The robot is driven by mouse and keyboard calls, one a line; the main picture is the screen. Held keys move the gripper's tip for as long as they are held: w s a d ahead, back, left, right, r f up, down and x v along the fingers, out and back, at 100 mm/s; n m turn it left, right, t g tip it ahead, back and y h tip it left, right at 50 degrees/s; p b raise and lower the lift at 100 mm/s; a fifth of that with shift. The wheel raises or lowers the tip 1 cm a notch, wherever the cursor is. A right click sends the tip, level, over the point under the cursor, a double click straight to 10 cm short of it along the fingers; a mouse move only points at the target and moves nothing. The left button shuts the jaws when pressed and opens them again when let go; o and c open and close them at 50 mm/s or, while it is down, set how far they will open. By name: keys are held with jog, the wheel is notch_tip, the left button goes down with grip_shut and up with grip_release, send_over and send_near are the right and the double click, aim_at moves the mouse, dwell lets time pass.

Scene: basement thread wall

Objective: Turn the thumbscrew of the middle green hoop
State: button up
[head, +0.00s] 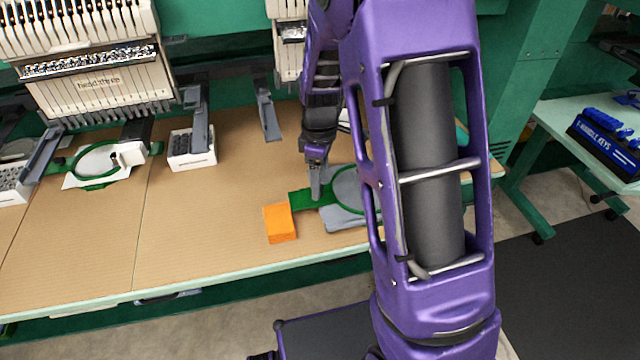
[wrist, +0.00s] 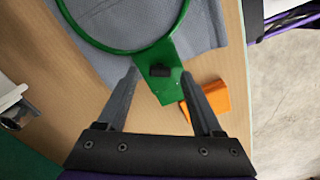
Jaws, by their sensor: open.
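The green hoop (head: 334,206) below my gripper lies on grey cloth (head: 343,224), partly hidden by my arm in the head view. In the wrist view the hoop (wrist: 118,52) ends in a flat green bracket (wrist: 166,90), with a small black thumbscrew (wrist: 160,71) on it. My gripper (head: 316,196) is over the bracket, pointing down. In the wrist view my gripper (wrist: 159,75) is open and empty, one finger on each side of the thumbscrew in the picture. The fingers look apart from the thumbscrew; their height above it is unclear.
An orange block (head: 280,223) lies beside the bracket, near the table's front edge. Another green hoop with white cloth (head: 72,181) lies at the left, below an embroidery machine head (head: 95,90). A white box (head: 190,160) stands behind. The brown tabletop (head: 200,230) between is clear.

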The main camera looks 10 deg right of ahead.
jog(key=shift+f, duration=0.6)
grip_shut()
